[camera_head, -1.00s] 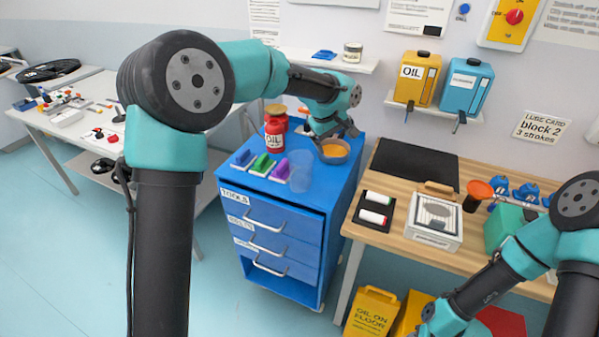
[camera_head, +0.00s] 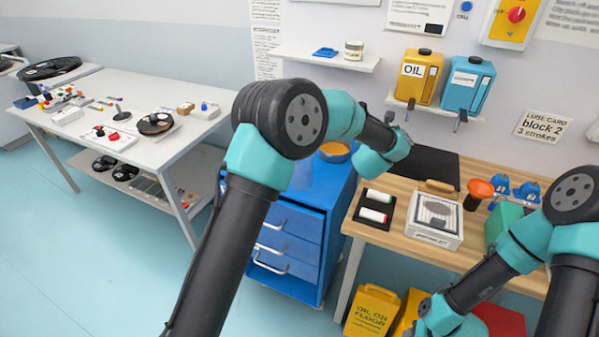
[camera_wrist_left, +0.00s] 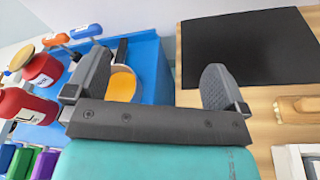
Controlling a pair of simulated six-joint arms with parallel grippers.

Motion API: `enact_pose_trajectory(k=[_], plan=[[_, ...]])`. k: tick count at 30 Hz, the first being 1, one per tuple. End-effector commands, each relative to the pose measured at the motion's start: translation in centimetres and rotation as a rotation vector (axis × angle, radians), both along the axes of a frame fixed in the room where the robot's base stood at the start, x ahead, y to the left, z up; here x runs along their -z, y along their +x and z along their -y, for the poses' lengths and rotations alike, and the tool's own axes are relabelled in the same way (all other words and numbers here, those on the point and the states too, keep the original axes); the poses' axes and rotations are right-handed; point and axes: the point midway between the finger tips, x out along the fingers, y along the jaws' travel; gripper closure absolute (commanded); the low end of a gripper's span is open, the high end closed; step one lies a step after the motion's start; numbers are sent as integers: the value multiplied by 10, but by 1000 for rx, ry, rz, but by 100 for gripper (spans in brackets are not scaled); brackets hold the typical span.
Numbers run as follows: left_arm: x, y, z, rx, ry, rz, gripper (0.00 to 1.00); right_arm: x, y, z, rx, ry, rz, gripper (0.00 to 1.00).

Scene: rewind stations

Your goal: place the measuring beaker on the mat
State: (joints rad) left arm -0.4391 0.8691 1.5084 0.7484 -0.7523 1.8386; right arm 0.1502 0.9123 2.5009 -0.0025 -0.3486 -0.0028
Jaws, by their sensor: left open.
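The flat black mat (camera_head: 438,163) lies bare at the back of the wooden table and also shows at the upper right of the left wrist view (camera_wrist_left: 245,48). My left gripper (camera_wrist_left: 155,82) is open and empty, over the gap between cabinet and table. My right gripper is out of frame; only its arm shows at the lower right.
A pan of orange liquid (camera_wrist_left: 122,86) sits on the cabinet close to my left finger. Red containers (camera_wrist_left: 42,70) stand beyond it. A black tray with two rolls (camera_head: 375,206), a white box (camera_head: 434,220) and an orange funnel (camera_head: 480,189) occupy the table.

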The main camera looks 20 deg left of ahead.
Motion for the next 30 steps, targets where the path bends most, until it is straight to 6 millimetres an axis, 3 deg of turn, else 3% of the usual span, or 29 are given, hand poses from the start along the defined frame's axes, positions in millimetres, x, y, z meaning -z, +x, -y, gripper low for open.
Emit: enact_pose_trajectory(k=[5,11,21,25,30], plan=[[22,-17,-11,-288,-156,59,0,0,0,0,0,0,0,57],[46,-55,-25,-619,-276,149,0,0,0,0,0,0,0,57],[76,-151,-30,-1126,-310,358,0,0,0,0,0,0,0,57],[79,-174,-27,-1223,-289,415,0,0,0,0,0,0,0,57],[78,-183,-26,-1258,-279,439,0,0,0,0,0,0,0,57]])
